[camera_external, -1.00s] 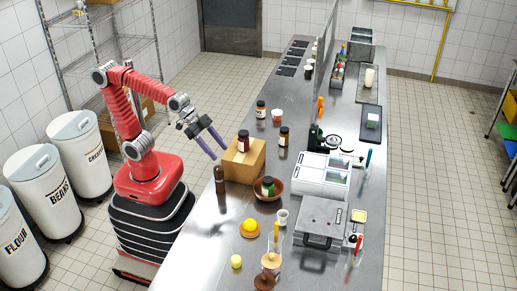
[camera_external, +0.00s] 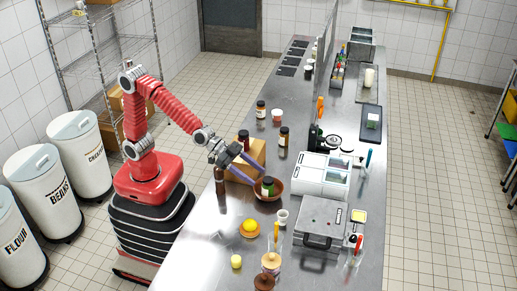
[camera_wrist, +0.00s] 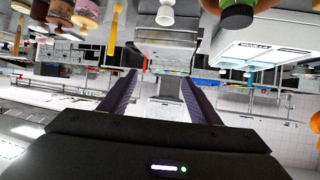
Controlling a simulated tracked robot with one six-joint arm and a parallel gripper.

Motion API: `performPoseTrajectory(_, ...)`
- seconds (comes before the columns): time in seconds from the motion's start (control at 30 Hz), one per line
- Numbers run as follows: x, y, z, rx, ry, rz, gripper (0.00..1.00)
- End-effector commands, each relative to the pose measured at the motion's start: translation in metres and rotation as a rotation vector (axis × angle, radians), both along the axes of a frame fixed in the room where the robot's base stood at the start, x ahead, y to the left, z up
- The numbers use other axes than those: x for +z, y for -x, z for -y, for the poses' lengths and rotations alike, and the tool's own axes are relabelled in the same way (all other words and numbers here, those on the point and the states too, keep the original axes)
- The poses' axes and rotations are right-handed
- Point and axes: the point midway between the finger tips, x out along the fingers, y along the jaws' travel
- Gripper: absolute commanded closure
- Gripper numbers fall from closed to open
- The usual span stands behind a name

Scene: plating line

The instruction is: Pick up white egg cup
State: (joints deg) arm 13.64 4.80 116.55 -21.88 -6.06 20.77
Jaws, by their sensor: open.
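The white egg cup (camera_external: 283,216) stands on the steel counter, near its middle, in front of the grey press-like appliance. In the wrist view, which looks upside down, a small white cup shape (camera_wrist: 165,13) shows at the top edge, partly cut off. My gripper (camera_external: 258,176) is open, with its two purple fingers reaching over the counter beside the cardboard box. It is behind and to the left of the egg cup, apart from it. In the wrist view the open fingers (camera_wrist: 159,76) hold nothing between them.
A brown bowl (camera_external: 281,195) with a green-labelled jar (camera_external: 268,187) stands close to my fingertips. The cardboard box (camera_external: 257,153) with a dark jar is beside my gripper. A brown bottle (camera_external: 220,180), an orange dish (camera_external: 250,234) and the grey appliance (camera_external: 337,213) stand nearby.

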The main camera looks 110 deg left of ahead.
Motion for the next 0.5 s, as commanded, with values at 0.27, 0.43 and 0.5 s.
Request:
performPoseTrajectory(0.27, -0.025, 0.001, 0.000, -0.002, 0.000, -0.002, 0.43)
performPoseTrajectory(0.43, -0.071, 0.001, 0.000, -0.002, -0.001, -0.007, 0.43)
performPoseTrajectory(0.5, -0.087, 0.002, 0.000, -0.002, -0.001, -0.008, 0.43)
